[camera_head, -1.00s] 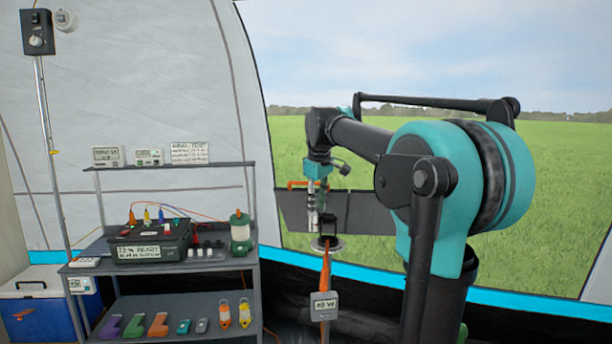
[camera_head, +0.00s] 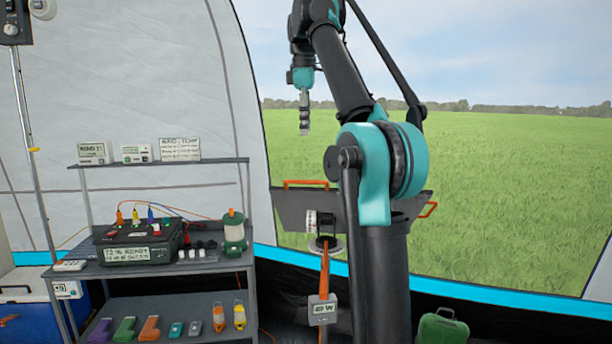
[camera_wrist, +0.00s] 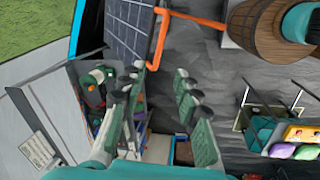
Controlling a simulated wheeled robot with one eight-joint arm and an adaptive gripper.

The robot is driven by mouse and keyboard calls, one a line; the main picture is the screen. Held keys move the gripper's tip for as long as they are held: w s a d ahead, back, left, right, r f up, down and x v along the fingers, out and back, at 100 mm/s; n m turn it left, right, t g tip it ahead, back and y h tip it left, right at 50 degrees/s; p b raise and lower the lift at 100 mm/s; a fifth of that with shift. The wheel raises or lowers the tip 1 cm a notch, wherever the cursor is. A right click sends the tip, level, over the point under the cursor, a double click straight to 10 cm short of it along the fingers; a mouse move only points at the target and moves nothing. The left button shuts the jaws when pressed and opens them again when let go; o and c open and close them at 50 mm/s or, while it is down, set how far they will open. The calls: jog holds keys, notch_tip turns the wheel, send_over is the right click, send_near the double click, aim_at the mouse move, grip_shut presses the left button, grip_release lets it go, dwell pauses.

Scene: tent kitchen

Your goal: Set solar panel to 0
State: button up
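The solar panel (camera_head: 291,211) is a dark, tilted board with orange handles (camera_head: 305,184) on its edges. My arm hides the panel's middle in the head view. My gripper (camera_head: 304,122) hangs in the air above the panel, apart from it. In the wrist view, my gripper's fingers (camera_wrist: 160,100) are spread with nothing between them. The gridded panel (camera_wrist: 130,28) and its orange handle (camera_wrist: 158,42) lie beyond the fingertips, toward the top of the picture.
A shelf rack (camera_head: 202,268) at left holds a black power box (camera_head: 141,245), a green lantern (camera_head: 234,234) and small devices. A blue cooler (camera_head: 27,318) is at far left and a green case (camera_head: 442,328) at lower right. A wooden barrel (camera_wrist: 266,28) shows in the wrist view.

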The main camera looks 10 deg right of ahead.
aim_at(306, 181)
jog(key=w+f, duration=0.1)
jog(key=f, duration=0.9)
jog(key=w+f, duration=0.1)
jog(key=f, duration=0.4)
jog(key=shift+w+d+f, duration=0.3)
jog(key=shift+w+d, duration=0.05)
jog(key=shift+d, duration=0.05)
jog(key=shift+c, duration=0.5)
grip_shut()
